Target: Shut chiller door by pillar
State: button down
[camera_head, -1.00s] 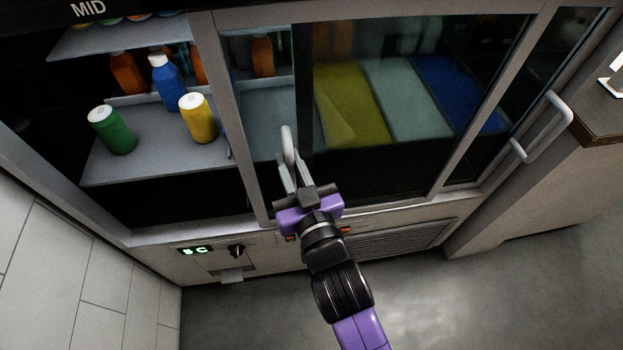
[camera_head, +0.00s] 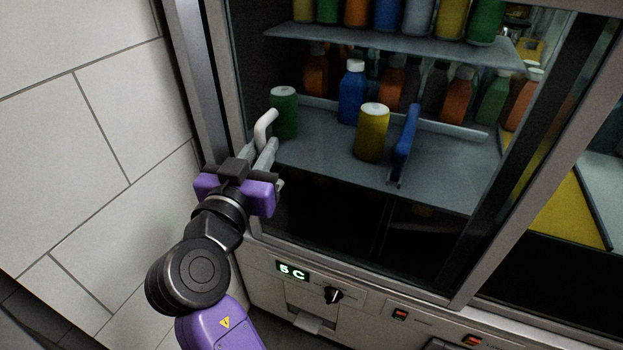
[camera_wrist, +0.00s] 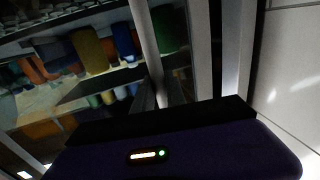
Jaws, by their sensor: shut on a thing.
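The chiller door (camera_head: 330,205) is a grey-framed glass sliding door, now standing at the left end of the chiller, beside the tiled wall. Its pale bar handle (camera_head: 265,126) is near its left edge, and it also shows as a bright bar in the wrist view (camera_wrist: 146,35). My gripper (camera_head: 262,156) is shut on the handle, with its fingers around the lower part. Bottles and cans show behind the glass. The door's left stile is close to the chiller's left frame (camera_head: 184,75); I cannot tell whether they touch.
The white tiled wall (camera_head: 80,120) is close on the left of my arm. Below the door is a panel with a green 5 C display (camera_head: 292,271), a black knob (camera_head: 334,295) and red switches (camera_head: 400,314). To the right, a yellow panel (camera_head: 570,215) shows inside the chiller.

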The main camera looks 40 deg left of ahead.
aim_at(249, 126)
jog(key=a, duration=0.1)
jog(key=s+a+b, duration=0.1)
jog(key=a, duration=0.3)
jog(key=shift+s+a+f+b, duration=0.1)
jog(key=shift+s+b, duration=0.15)
jog(key=shift+b, duration=0.1)
jog(key=c, duration=1.4)
grip_release()
jog(key=shift+o, duration=0.2)
jog(key=p+v, duration=0.1)
jog(key=v, duration=0.6)
jog(key=shift+s+d, duration=0.3)
